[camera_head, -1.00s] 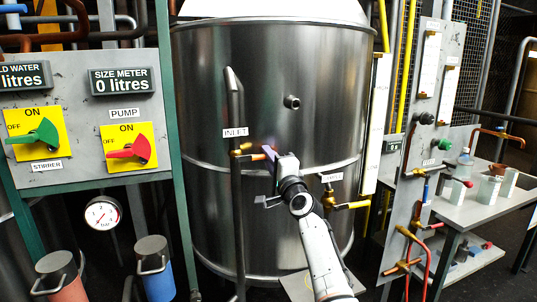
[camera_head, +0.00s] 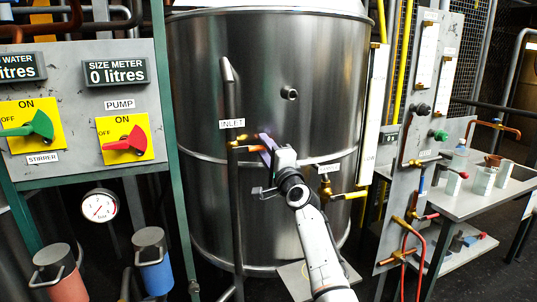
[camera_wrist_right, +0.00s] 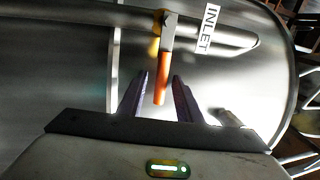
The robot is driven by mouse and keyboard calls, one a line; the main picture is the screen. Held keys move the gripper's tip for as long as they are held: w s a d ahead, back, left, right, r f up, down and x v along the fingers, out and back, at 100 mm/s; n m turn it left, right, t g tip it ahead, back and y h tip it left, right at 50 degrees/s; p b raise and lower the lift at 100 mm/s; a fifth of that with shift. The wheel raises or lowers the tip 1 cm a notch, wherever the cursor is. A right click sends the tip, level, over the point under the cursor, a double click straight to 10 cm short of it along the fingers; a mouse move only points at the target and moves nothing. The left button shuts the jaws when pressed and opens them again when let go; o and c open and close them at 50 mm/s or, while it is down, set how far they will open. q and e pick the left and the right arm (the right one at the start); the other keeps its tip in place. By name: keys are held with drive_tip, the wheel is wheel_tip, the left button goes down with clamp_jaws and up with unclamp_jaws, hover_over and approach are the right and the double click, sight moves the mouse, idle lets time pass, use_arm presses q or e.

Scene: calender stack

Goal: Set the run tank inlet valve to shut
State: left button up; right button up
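The run tank (camera_head: 275,80) is a large steel cylinder in the middle of the head view. Its inlet valve (camera_head: 236,146) is a brass fitting on the dark vertical pipe, below the INLET label (camera_head: 232,124). In the right wrist view the valve's lever has an orange grip (camera_wrist_right: 161,88). My right gripper (camera_head: 264,143) is just right of the valve in the head view. In the right wrist view its two dark fingers (camera_wrist_right: 161,97) are apart, with the orange grip's end between them and gaps on both sides. My left gripper is out of view.
A second brass valve (camera_head: 346,195) with its own label sits lower right on the tank. The switch panel (camera_head: 85,100) stands at the left. A bench (camera_head: 460,200) with bottles and containers is at the right.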

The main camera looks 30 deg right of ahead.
drive_tip(key=v, duration=1)
drive_tip(key=shift+f, duration=0.1)
drive_tip(key=s+a+f+n+g+y, duration=0.1)
drive_tip(key=s+a+f+n+g, duration=0.25)
drive_tip(key=f, duration=0.65)
drive_tip(key=s+a+f+n+g+y, duration=0.1)
drive_tip(key=s+a+f+n, duration=0.2)
drive_tip(key=s+f+n, duration=0.5)
drive_tip(key=s+a+f+n+g+y, duration=0.1)
drive_tip(key=s+a+f+g, duration=0.2)
drive_tip(key=f, duration=0.9)
drive_tip(key=s+a+f+n+g, duration=0.1)
drive_tip(key=s+a+f+n, duration=0.2)
drive_tip(key=s, duration=0.5)
drive_tip(key=s+a+f+n+g+y, duration=0.1)
drive_tip(key=s+a+f+n, duration=0.2)
drive_tip(key=s+f, duration=0.3)
drive_tip(key=s+a+f+n+g, duration=0.2)
drive_tip(key=s+a+f+n, duration=0.1)
drive_tip(key=s, duration=0.8)
wheel_tip(320, 180, down, 3)
drive_tip(key=shift+a+r+y+p, duration=0.25)
drive_tip(key=shift+a+y+p, duration=0.05)
drive_tip(key=shift+a+y, duration=0.15)
